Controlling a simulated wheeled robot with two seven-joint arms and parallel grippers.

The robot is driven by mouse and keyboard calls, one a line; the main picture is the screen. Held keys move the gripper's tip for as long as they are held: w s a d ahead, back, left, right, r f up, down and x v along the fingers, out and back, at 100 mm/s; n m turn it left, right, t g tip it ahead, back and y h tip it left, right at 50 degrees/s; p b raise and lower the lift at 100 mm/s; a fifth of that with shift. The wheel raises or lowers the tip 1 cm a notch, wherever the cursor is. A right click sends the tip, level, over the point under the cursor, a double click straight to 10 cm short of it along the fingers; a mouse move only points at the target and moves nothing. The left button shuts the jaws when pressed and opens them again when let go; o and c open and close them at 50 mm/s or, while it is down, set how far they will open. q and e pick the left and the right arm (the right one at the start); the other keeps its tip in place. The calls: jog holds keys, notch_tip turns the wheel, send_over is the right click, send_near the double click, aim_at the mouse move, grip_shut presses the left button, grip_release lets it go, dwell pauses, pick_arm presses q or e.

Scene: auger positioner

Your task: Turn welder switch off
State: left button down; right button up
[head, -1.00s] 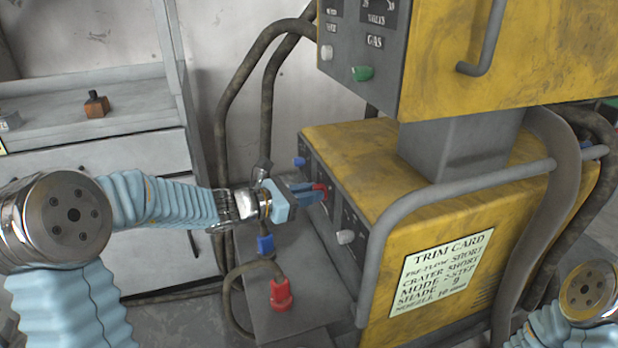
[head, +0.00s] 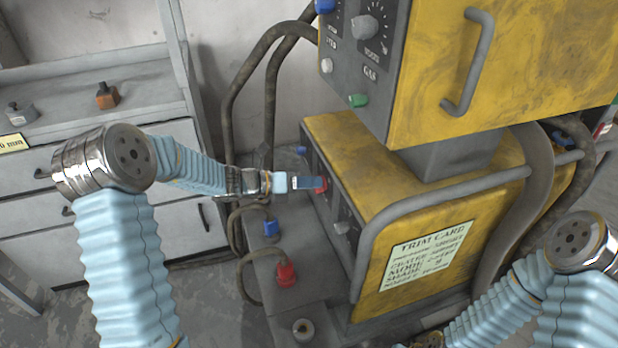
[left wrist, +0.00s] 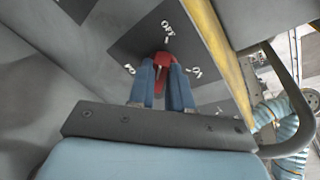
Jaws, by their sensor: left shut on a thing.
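The yellow welder (head: 370,150) stands right of centre, with its grey control panel facing left. The red switch (head: 321,184) sits on the lower panel. It also shows in the left wrist view (left wrist: 163,58), on a dark plate with white lettering. My left gripper (head: 314,183) is at the panel, its blue fingers shut on the red switch. In the left wrist view my left gripper (left wrist: 165,75) has a finger on each side of the switch. The switch's exact setting is hard to read. My right arm is at the lower right, its gripper mostly cut off by the bottom edge.
A grey rail (head: 440,199) runs round the welder's front corner near a trim card (head: 427,255). Blue (head: 271,229) and red (head: 286,275) cable plugs stand below my left gripper. A grey drawer cabinet (head: 110,190) is at the left. The upper welder box (head: 500,60) overhangs the panel.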

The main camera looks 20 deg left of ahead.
pick_arm(q)
jog(key=shift+n, duration=0.4)
dwell(0.3)
jog(key=c, duration=1.1)
grip_release()
jog(key=shift+o, duration=0.2)
jog(key=v, duration=1.4)
jog(key=shift+w+f, duration=0.1)
